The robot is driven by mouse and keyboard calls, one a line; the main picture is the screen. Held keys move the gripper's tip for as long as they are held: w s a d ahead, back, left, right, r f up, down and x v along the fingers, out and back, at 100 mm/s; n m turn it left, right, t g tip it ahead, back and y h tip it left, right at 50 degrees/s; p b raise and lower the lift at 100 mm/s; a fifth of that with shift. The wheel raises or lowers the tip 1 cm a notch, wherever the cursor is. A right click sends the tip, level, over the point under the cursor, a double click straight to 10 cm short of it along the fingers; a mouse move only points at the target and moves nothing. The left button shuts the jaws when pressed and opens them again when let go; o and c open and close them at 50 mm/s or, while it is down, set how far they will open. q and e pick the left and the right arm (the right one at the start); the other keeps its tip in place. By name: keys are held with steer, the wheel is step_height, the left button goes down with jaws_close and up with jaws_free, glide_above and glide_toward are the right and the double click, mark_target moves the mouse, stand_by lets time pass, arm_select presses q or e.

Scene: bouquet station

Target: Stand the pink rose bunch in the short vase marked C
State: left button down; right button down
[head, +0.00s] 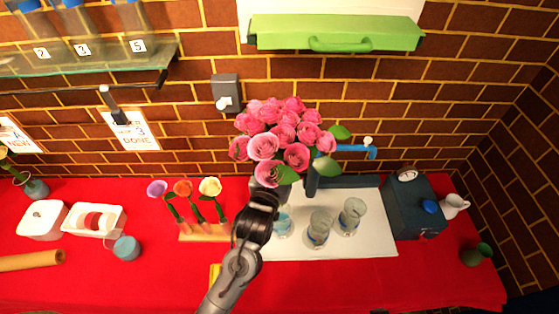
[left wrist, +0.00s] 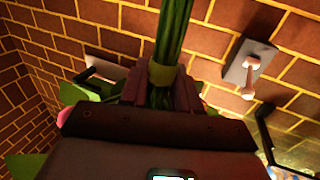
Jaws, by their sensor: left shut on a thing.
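The pink rose bunch (head: 285,135) is up in front of the brick wall in the head view, blooms at the top. My left gripper (head: 264,197) is shut on its stems below the blooms. In the left wrist view the green stems (left wrist: 174,30), with a yellow-green band, pass between the fingers of my left gripper (left wrist: 163,95). Three short clear vases stand on the white mat (head: 370,245): a left vase (head: 283,226), a middle vase (head: 318,229) and a right vase (head: 351,215). I cannot read a C on any. My right gripper is not in view.
A wooden holder (head: 205,231) with three single flowers stands left of the mat. A dark blue box (head: 413,205) stands at its right. A blue tap (head: 360,150) sticks out from the wall behind.

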mark_target(280, 169)
arm_select(q)
steer(key=shift+f+b, duration=1.4)
steer(key=shift+f, duration=0.2)
steer(key=shift+f+b, duration=3.55)
steer(key=shift+f, duration=4.05)
steer(key=shift+b, duration=0.3)
steer(key=shift+f, duration=0.2)
steer(key=shift+f, duration=0.4)
